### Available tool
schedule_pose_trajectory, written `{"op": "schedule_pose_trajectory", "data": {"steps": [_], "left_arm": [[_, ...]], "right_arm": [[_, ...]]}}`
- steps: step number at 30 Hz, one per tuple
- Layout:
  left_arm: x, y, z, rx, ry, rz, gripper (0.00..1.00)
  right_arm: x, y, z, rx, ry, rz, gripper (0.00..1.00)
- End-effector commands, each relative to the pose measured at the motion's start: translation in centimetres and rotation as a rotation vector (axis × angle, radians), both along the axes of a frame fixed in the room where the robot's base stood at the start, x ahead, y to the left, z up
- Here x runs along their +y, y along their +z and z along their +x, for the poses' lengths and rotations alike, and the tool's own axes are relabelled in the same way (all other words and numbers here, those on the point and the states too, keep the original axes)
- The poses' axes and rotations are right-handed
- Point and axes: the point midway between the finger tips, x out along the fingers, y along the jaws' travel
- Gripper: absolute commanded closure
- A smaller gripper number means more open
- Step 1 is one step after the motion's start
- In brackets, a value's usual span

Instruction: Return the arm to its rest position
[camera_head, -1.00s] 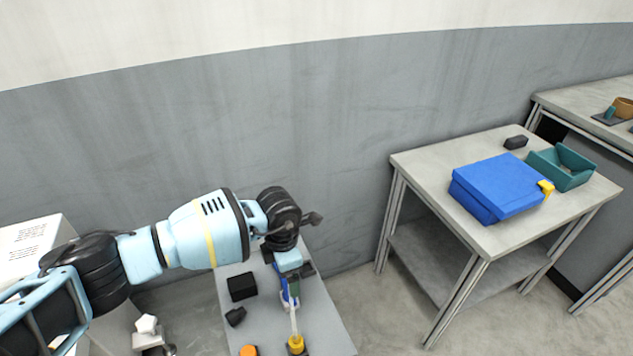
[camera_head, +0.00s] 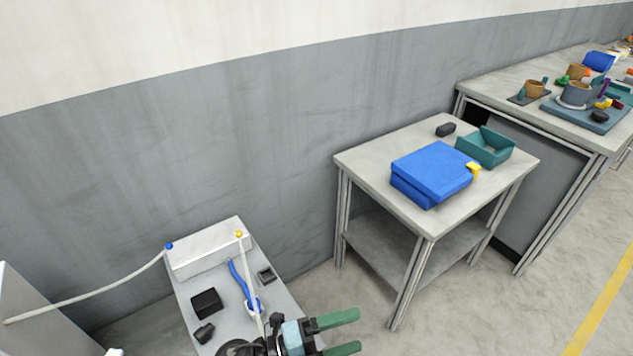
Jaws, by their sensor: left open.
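My left gripper (camera_head: 345,333) is at the bottom of the head view, with its two green fingers apart and nothing between them. It points to the right, beyond the right edge of the low grey table (camera_head: 223,341). Most of my left arm is below the picture. My right gripper is not in view.
The low table bears a white box (camera_head: 207,249) with cables, a blue cable-like piece (camera_head: 239,280) and small black blocks (camera_head: 206,303). A taller table (camera_head: 380,163) holds a blue case (camera_head: 432,173) and a teal bin (camera_head: 486,147). Floor between the tables is clear.

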Motion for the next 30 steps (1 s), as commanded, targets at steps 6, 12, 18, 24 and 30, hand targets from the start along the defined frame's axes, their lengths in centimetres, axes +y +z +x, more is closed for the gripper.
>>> {"op": "schedule_pose_trajectory", "data": {"steps": [6, 12, 18, 24, 30], "left_arm": [[5.5, -0.7, 0.2, 0.409, 0.382, -0.253, 0.10], [12.6, -5.1, -2.2, 0.805, 0.724, -0.415, 0.10], [19.6, -10.6, -8.7, 1.203, 1.045, -0.528, 0.10], [24.0, -14.1, -16.0, 1.502, 1.265, -0.589, 0.10], [25.3, -15.2, -19.3, 1.621, 1.345, -0.609, 0.10]], "right_arm": [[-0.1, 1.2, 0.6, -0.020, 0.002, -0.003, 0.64], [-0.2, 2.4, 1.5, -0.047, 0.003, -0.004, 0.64], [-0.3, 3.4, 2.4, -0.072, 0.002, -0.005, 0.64], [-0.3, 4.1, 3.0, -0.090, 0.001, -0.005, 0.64], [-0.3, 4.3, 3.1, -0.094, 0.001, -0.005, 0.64]]}}
